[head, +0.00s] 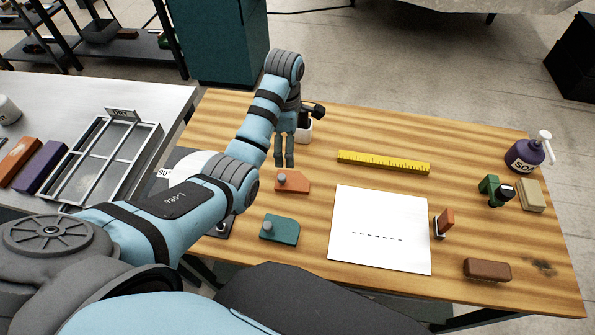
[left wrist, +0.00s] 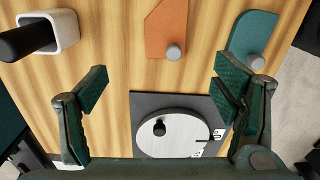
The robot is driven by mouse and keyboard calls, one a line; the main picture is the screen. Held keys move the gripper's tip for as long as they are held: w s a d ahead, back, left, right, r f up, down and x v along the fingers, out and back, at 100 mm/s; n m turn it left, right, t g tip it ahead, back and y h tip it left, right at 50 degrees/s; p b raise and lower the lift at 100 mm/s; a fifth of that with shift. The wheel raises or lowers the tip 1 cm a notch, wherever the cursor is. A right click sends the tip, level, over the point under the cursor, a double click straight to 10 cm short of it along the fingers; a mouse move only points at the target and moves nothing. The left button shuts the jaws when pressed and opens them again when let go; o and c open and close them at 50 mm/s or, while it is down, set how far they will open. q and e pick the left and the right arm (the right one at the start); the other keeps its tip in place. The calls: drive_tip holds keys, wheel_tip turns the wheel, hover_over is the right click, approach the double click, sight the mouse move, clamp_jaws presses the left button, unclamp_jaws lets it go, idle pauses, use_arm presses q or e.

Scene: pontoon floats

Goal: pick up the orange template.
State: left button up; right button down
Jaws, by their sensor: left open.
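The orange template (head: 292,184) is a flat plate with a grey knob, lying on the wooden table left of the white sheet. It also shows at the top of the left wrist view (left wrist: 160,28), with its knob towards the camera's lower side. My left gripper (head: 284,161) points down just behind the template in the head view and is apart from it. In the left wrist view the gripper (left wrist: 162,88) has its fingers wide apart, with only bare wood and part of a dial plate between them. My right gripper is not in view.
A teal template (head: 281,231) lies in front of the orange one. A white cup (head: 305,134) holding a black-handled thing stands close behind my gripper. A dial plate (left wrist: 140,105) lies partly under my arm. A yellow ruler (head: 384,162) and paper (head: 380,220) lie to the right.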

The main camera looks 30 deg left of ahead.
use_arm(q)
hover_over(288, 180)
wheel_tip(288, 180, down, 5)
drive_tip(key=shift+a+f, duration=0.1)
drive_tip(key=f, duration=0.1)
drive_tip(key=s+f+b, duration=0.1)
drive_tip(key=f, duration=0.2)
drive_tip(key=w+f, duration=0.1)
drive_tip(key=f, duration=0.1)
drive_tip(key=f+b, duration=0.1)
drive_tip(key=f, duration=0.1)
drive_tip(key=shift+w, duration=0.3)
drive_tip(key=shift+f, duration=0.1)
drive_tip(key=shift+s+r, duration=0.2)
drive_tip(key=shift+c, duration=0.8)
drive_tip(key=shift+s+r, duration=0.1)
drive_tip(key=c, duration=1.1)
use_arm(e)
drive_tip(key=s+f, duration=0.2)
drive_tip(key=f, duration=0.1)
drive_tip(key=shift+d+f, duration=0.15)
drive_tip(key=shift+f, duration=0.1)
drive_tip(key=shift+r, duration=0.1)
